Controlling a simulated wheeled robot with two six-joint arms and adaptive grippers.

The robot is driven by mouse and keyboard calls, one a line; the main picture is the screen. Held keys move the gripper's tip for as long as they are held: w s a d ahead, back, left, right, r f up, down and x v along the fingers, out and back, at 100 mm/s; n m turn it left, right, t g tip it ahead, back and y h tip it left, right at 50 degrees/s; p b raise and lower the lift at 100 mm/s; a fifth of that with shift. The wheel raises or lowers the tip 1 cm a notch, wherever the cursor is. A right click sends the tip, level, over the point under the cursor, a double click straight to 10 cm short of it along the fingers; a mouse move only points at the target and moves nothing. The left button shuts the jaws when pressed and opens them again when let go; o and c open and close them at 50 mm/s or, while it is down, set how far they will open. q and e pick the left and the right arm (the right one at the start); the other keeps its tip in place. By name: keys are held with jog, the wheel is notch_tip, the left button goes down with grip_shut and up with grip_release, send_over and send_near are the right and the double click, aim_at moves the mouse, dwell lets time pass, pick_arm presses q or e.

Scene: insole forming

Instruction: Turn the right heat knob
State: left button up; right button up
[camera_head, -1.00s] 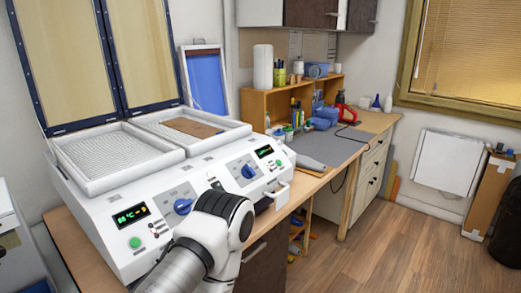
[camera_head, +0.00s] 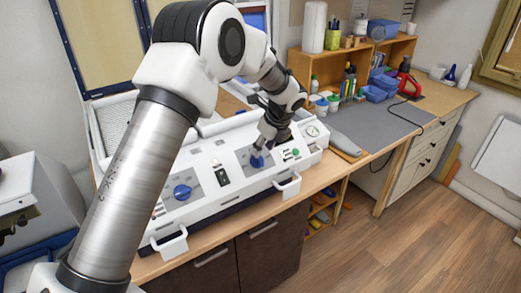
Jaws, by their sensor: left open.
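The white forming machine (camera_head: 230,196) stands on the wooden bench with its front panel facing me. The right heat knob (camera_head: 257,162) is blue and sits on a grey plate in the right half of the panel. My left gripper (camera_head: 261,148) is open and points down at this knob, right above it or touching it. I cannot tell whether its fingers are around the knob. The left heat knob (camera_head: 182,192), also blue, is clear of the gripper. My left arm hides much of the machine's left side and its left display. My right gripper is not in view.
A black switch (camera_head: 222,176) lies between the knobs, and a green button (camera_head: 295,153) and a round gauge (camera_head: 312,131) are right of the gripper. White handles (camera_head: 288,186) stick out in front. A grey mat (camera_head: 380,127) lies clear on the bench at right.

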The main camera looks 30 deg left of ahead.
aim_at(258, 160)
pick_arm(q)
jog(key=p+x, duration=0.1)
jog(key=x, duration=0.3)
jog(key=shift+s+a+f, duration=0.1)
jog(key=shift+s, duration=0.05)
grip_shut()
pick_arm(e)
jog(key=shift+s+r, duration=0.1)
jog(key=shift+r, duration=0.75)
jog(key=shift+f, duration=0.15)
